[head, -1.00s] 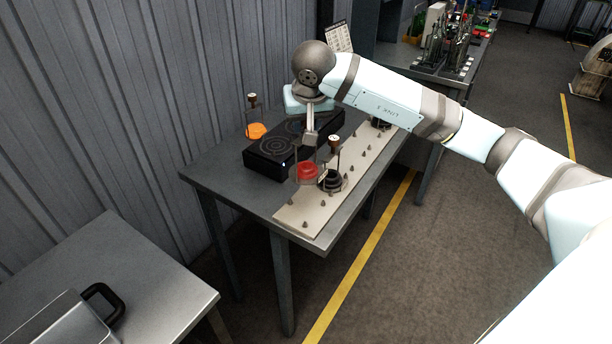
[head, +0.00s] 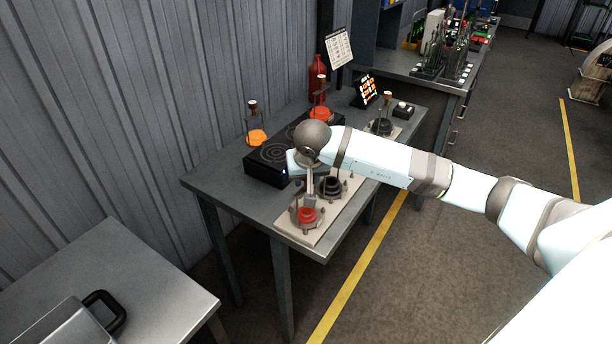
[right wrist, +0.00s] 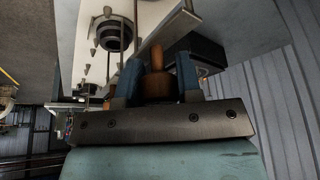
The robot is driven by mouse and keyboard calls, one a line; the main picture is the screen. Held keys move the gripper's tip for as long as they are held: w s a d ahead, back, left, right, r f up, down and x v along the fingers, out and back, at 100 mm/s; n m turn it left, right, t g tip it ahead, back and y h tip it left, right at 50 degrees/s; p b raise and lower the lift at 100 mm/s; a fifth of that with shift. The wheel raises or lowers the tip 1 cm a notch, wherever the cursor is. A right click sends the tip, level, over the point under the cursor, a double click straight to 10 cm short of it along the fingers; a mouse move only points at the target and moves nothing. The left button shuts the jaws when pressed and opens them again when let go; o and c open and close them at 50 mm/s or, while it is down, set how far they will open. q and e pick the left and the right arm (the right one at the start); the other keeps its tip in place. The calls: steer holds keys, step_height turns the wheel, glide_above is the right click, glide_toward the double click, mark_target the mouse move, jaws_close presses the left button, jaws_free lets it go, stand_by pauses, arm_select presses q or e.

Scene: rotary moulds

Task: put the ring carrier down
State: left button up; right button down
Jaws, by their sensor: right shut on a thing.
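My right gripper (head: 309,190) is above the near end of a beige board (head: 322,240). It is shut on the wooden knob (right wrist: 155,85) of a ring carrier, which shows between the blue fingers in the right wrist view. The ring carrier (head: 307,215) has thin rods and a red ring low down. It hangs below the gripper over the near end of the board; I cannot tell whether its foot touches the board. A dark round mould (head: 333,187) stands on the board just behind it, and shows in the right wrist view (right wrist: 113,36). My left gripper is not in view.
A black unit with ringed plates (head: 262,172) lies left of the board. Carriers with orange (head: 257,136) and orange-red (head: 320,113) rings stand at the back, with a red bottle (head: 317,88). A dark-ringed carrier (head: 382,126) stands at the board's far end.

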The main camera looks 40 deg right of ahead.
steer(key=shift+f, duration=0.1)
steer(key=c, duration=0.8)
jaws_free()
